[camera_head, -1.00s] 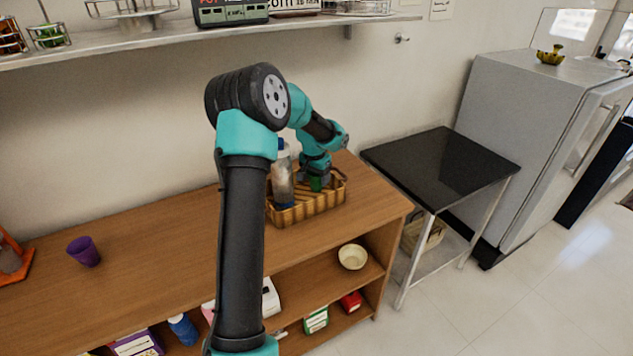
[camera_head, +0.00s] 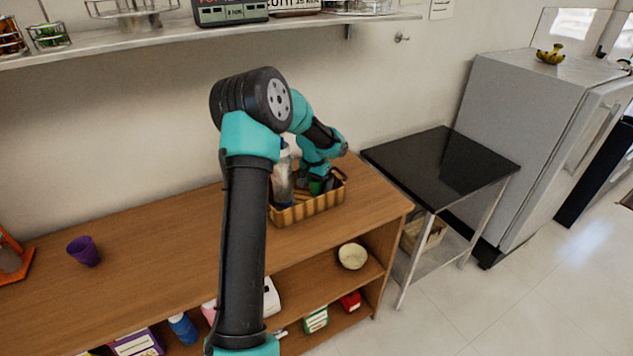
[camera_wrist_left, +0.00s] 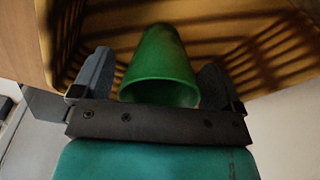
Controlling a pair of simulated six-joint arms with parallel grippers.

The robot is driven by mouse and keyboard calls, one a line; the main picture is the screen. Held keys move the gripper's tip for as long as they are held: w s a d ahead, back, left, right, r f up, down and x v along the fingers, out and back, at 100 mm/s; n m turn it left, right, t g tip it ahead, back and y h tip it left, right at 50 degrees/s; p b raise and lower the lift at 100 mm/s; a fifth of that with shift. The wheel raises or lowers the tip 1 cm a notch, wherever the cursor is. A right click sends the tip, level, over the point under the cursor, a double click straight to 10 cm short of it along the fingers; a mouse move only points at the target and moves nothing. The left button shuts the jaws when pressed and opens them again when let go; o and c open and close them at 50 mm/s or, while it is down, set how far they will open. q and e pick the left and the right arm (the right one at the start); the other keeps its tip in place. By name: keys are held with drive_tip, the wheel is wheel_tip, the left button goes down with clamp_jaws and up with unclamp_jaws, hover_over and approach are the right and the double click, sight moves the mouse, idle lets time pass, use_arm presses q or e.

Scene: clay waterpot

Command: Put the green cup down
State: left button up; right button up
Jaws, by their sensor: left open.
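The green cup (camera_head: 315,187) is in the wicker basket (camera_head: 310,208) on the wooden counter, partly hidden by the basket wall and my gripper. In the left wrist view the green cup (camera_wrist_left: 163,62) lies between the two fingers, its rim towards the palm. My left gripper (camera_head: 324,184) is open inside the basket, and the wrist view shows its fingers (camera_wrist_left: 155,78) spread with a gap on each side of the cup. My right gripper is in neither view.
A clear bottle (camera_head: 283,180) stands in the basket, left of the gripper. A black-topped table (camera_head: 440,165) stands to the right.

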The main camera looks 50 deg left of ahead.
sight(314, 195)
use_arm(q)
drive_tip(key=shift+r, duration=0.1)
wheel_tip(314, 195, up, 12)
drive_tip(key=s, duration=0.1)
drive_tip(key=shift+s+d, duration=0.15)
drive_tip(key=shift+s, duration=0.05)
idle(0.3)
idle(0.5)
